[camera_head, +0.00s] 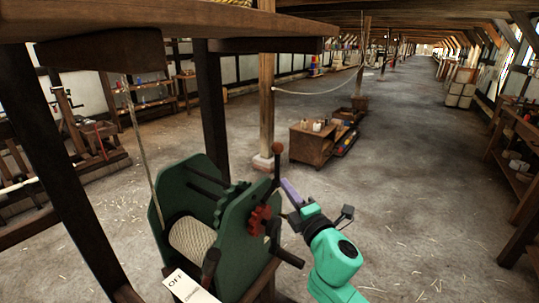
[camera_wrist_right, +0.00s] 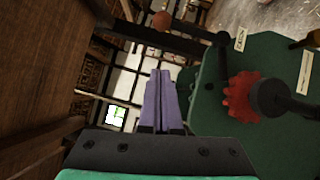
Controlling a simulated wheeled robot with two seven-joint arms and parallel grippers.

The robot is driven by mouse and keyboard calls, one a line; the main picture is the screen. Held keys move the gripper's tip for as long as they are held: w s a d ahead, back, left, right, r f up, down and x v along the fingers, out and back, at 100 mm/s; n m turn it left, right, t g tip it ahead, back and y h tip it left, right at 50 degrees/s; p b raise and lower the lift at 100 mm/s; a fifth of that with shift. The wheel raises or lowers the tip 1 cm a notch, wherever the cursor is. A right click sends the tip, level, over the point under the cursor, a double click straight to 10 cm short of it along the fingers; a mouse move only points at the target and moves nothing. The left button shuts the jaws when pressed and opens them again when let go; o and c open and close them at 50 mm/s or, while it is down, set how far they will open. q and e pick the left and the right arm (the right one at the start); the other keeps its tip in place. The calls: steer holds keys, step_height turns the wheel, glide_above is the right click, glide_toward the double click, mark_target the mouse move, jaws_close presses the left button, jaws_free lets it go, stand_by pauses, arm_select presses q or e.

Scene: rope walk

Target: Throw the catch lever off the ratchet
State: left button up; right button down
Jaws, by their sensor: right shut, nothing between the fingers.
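The catch lever (camera_head: 276,165) is a dark rod with a brown ball knob, rising from the near side of the green winch (camera_head: 240,262). The knob (camera_wrist_right: 162,20) also shows at the top of the right wrist view. The red toothed ratchet (camera_head: 259,219) sits on the winch's side below the lever; it also shows in the right wrist view (camera_wrist_right: 240,97). My right gripper (camera_head: 286,183) is shut and empty, its purple fingers just right of the lever rod. In the right wrist view its fingertips (camera_wrist_right: 160,74) point below the knob, with a visible gap. My left gripper is not in view.
A rope drum (camera_head: 190,238) sits inside the winch, its rope rising to the wooden beam overhead (camera_head: 160,20). A white "OFF" tag (camera_head: 188,287) is at the winch's front. A dark post (camera_head: 212,105) stands behind. The floor to the right is open.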

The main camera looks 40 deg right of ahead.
steer(key=p, duration=0.3)
glide_toward(277, 158)
steer(key=w+a+r, duration=0.3)
steer(key=a, duration=0.1)
steer(key=w+d+p, duration=0.1)
steer(key=w+d, duration=0.2)
steer(key=shift+d+r+p, duration=0.15)
steer(key=shift+d+p, duration=0.05)
steer(key=shift+p, duration=0.1)
steer(key=shift+w+d, duration=0.15)
steer(key=shift+d, duration=0.3)
steer(key=shift+a, duration=0.1)
